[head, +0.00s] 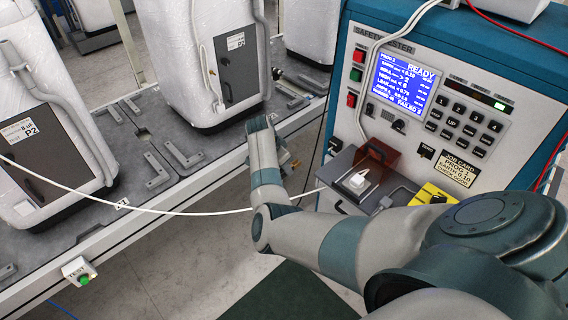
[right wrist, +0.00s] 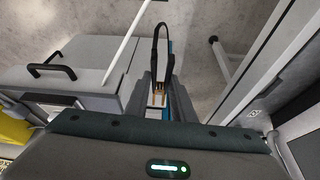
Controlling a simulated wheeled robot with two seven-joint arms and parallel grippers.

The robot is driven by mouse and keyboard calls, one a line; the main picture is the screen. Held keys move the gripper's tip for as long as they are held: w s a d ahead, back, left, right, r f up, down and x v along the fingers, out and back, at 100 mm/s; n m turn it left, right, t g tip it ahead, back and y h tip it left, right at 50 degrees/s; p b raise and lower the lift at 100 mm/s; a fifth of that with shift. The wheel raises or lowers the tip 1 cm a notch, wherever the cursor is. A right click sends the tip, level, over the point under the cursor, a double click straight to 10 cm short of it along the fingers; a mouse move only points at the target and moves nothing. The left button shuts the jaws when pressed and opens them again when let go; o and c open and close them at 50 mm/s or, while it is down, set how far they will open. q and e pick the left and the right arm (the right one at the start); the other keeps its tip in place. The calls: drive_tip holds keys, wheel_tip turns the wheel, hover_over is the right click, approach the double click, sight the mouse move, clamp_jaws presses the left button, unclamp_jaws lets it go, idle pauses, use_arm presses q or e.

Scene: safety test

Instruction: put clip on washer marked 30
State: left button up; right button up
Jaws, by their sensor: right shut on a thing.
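My right gripper (head: 286,160) hangs between the bench of washers and the tester, mostly hidden behind its own wrist in the head view. In the right wrist view its fingers (right wrist: 160,97) are shut on the clip, whose brass-coloured part (right wrist: 158,92) shows between them, with a black loop above. The white-wrapped washers stand on the bench: one at the left (head: 40,125) labelled P2, one in the middle (head: 205,60) with a label too small to read surely. I cannot make out a mark 30. My left gripper is not in view.
The blue safety tester (head: 345,75) shows READY on its screen (head: 405,83). A white lead crosses in front of the bench (head: 125,218). A TEST button box (head: 80,270) is on the bench's front edge. Floor (head: 185,265) is free between bench and tester.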

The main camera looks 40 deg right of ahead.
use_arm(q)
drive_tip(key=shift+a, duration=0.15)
use_arm(e)
drive_tip(key=shift+a, duration=0.15)
use_arm(q)
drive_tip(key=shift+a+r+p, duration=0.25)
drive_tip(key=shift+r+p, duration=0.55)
drive_tip(key=shift+p, duration=0.05)
use_arm(e)
drive_tip(key=shift+s+a, duration=0.15)
drive_tip(key=shift+a, duration=2)
drive_tip(key=shift+r, duration=0.1)
